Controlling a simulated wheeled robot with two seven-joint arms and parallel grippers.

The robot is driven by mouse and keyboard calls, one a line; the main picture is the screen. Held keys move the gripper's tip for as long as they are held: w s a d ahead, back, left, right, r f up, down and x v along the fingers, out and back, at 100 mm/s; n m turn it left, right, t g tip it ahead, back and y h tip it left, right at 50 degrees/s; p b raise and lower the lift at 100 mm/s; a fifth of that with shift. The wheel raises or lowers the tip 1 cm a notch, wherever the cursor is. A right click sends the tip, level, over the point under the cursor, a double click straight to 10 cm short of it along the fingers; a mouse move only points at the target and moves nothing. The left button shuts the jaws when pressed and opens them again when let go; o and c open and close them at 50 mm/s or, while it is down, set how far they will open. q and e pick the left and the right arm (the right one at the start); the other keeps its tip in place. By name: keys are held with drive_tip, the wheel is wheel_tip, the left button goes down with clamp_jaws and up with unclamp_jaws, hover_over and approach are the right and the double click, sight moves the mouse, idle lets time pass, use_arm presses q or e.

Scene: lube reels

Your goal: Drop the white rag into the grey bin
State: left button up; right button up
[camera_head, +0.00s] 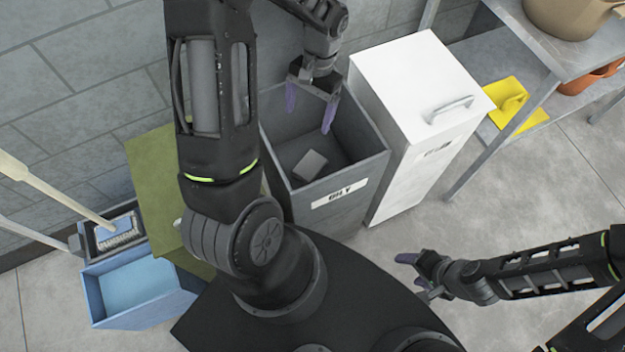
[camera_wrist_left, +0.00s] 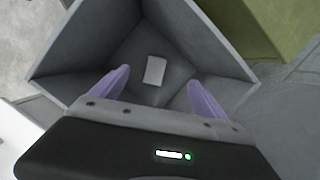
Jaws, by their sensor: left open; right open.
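The white rag (camera_head: 309,163) lies inside the grey bin (camera_head: 359,177), low down near its floor. It looks like a small pale rectangle, and it also shows in the left wrist view (camera_wrist_left: 154,70), inside the bin (camera_wrist_left: 92,42). My left gripper (camera_head: 310,108) is above the bin's opening with its purple fingers pointing down. The fingers are spread apart with nothing between them, and the rag is below and apart from them. My right gripper (camera_head: 408,268) is out over the floor to the right of my base, apart from the bin, open and empty.
A white cabinet (camera_head: 408,90) stands against the bin's right side. An olive box (camera_head: 150,185) is left of the bin, and a blue mop bucket (camera_head: 130,285) is further left. A metal shelf (camera_head: 545,45) and a yellow item (camera_head: 510,100) are at the right.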

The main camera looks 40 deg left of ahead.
use_arm(q)
drive_tip(key=v, duration=0.8)
idle(0.8)
